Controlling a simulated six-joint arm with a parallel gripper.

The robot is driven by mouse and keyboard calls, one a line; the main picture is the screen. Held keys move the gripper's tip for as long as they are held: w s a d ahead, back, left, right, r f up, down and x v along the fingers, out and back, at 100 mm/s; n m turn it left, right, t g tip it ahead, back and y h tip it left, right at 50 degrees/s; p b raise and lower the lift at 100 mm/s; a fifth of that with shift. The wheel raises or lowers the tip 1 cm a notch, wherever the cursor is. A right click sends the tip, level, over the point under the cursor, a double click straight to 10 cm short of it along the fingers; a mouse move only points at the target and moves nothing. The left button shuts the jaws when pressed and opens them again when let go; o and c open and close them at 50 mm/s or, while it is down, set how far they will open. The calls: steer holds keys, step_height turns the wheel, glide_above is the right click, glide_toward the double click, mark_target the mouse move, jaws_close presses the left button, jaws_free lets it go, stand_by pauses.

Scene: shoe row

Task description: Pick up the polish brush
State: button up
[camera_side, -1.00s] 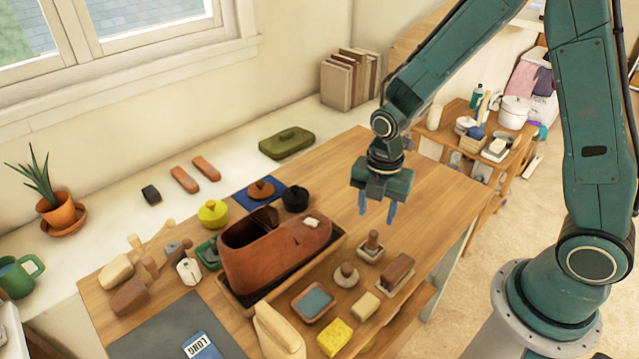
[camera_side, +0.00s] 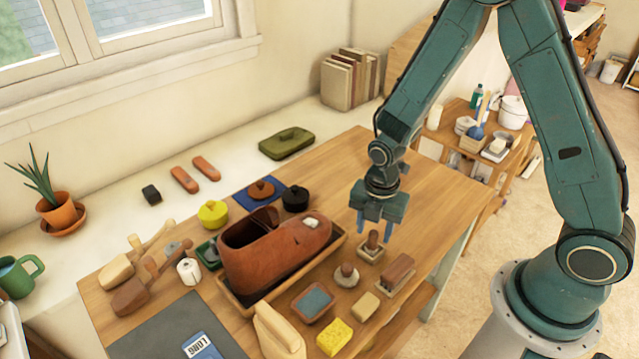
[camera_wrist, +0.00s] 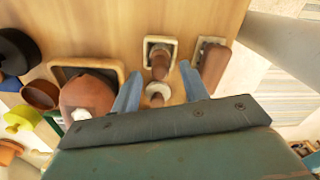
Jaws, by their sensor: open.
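A small brush with an upright brown wooden handle (camera_side: 373,240) stands in a square pale dish on the wooden table, right of the brown shoe. A similar one with a round pale base (camera_side: 346,274) stands just in front of it. Which of these is the polish brush I cannot tell for sure. My gripper (camera_side: 375,229) is open and empty, pointing down just above the brush in the square dish.
A brown shoe (camera_side: 275,256) sits in a wooden tray to the left. A brown block brush (camera_side: 398,267) is close on the right. A blue pad (camera_side: 314,300), a tan block (camera_side: 366,306) and a yellow sponge (camera_side: 335,337) lie in front.

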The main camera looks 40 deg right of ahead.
mark_target(374, 233)
steer(key=shift+f, duration=1.65)
jaws_close()
